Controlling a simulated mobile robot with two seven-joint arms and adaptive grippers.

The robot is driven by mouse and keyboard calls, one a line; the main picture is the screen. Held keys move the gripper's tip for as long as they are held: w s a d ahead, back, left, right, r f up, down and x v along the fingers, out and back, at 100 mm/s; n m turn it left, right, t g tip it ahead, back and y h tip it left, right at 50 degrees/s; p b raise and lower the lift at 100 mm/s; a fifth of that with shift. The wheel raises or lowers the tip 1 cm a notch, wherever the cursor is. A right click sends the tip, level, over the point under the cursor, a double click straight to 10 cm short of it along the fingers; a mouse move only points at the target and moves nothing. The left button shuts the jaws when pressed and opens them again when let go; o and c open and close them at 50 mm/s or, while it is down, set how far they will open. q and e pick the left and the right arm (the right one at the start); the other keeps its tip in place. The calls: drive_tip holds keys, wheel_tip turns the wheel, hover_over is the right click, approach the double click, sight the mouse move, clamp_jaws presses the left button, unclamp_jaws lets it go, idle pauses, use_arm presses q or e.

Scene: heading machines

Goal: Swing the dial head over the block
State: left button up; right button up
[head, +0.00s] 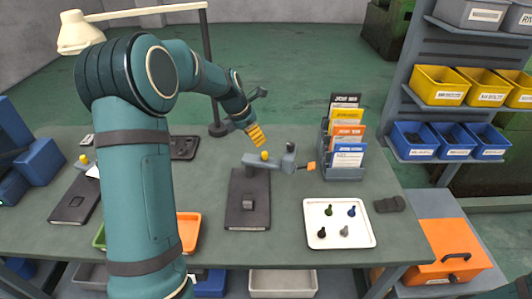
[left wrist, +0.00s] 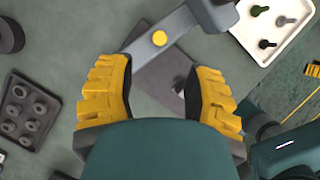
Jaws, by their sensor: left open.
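The grey swing arm (head: 276,163) with a yellow knob (head: 264,155) stands at the back of a dark base plate (head: 238,215). Its dial head (head: 289,160), with an orange tip (head: 311,166), points right, off to the side of the plate. The small grey block (head: 249,204) sits near the plate's front, clear of the dial head. My left gripper (head: 255,134) is open, above and just behind the knob. In the left wrist view the yellow fingers (left wrist: 158,98) are apart and empty, with the knob (left wrist: 159,38) beyond them and the block partly hidden.
A white tray (head: 313,240) with several small pieces lies right of the plate. A card rack (head: 325,160) stands behind it. A second dark plate (head: 88,198) and an orange tray (head: 190,243) are at left. A lamp post (head: 210,70) rises behind.

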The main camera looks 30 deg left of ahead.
sight(265, 153)
use_arm(q)
drive_tip(key=x, duration=1)
drive_tip(key=shift+w+b, duration=0.15)
drive_tip(key=shift+b, duration=0.25)
clamp_jaws()
